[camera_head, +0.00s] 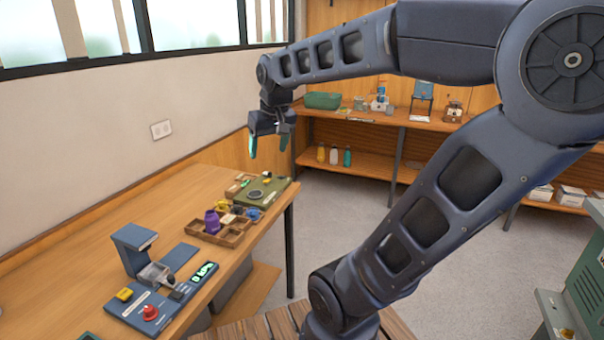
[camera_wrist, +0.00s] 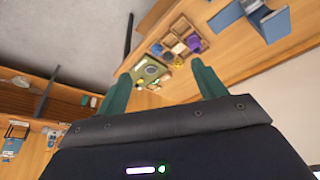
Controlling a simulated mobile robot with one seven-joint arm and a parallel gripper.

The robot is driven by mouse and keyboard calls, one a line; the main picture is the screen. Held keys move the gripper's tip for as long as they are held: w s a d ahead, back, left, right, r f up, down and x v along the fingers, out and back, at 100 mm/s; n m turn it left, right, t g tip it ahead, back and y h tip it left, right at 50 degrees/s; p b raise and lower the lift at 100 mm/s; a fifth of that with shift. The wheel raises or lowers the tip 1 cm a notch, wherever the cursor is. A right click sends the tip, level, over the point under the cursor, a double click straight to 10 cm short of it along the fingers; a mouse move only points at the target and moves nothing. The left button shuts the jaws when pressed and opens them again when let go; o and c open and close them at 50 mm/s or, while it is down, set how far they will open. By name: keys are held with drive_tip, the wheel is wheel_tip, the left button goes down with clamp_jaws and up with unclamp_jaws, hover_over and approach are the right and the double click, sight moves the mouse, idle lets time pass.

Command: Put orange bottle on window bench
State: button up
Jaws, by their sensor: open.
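The small orange-yellow bottle (camera_head: 321,153) stands upright on the lower shelf of the wooden shelving at the back, left of a pale bottle (camera_head: 334,155) and a teal bottle (camera_head: 347,157). The window bench (camera_head: 60,262) is the long wooden table along the left wall under the windows. My gripper (camera_head: 268,146) is open and empty, pointing down above the far end of the bench, well apart from the bottle. Its two green fingers also show spread in the wrist view (camera_wrist: 163,90). The bottle is too small to make out surely there.
On the bench are a divided wooden tray (camera_head: 232,238) with a purple bottle (camera_head: 211,221), a green board (camera_head: 250,195) and a blue device with a red knob (camera_head: 150,313). The bench's near left top is clear. Grey floor lies between.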

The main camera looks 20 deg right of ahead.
drive_tip(key=shift+o, duration=0.4)
drive_tip(key=s+d+f+m, duration=0.2)
drive_tip(key=s+d+f, duration=0.3)
drive_tip(key=s, duration=0.3)
drive_tip(key=shift+d+f+t+h, duration=0.2)
drive_tip(key=shift+d+t+h, duration=0.1)
drive_tip(key=shift+d, duration=0.25)
drive_tip(key=shift+s, duration=0.1)
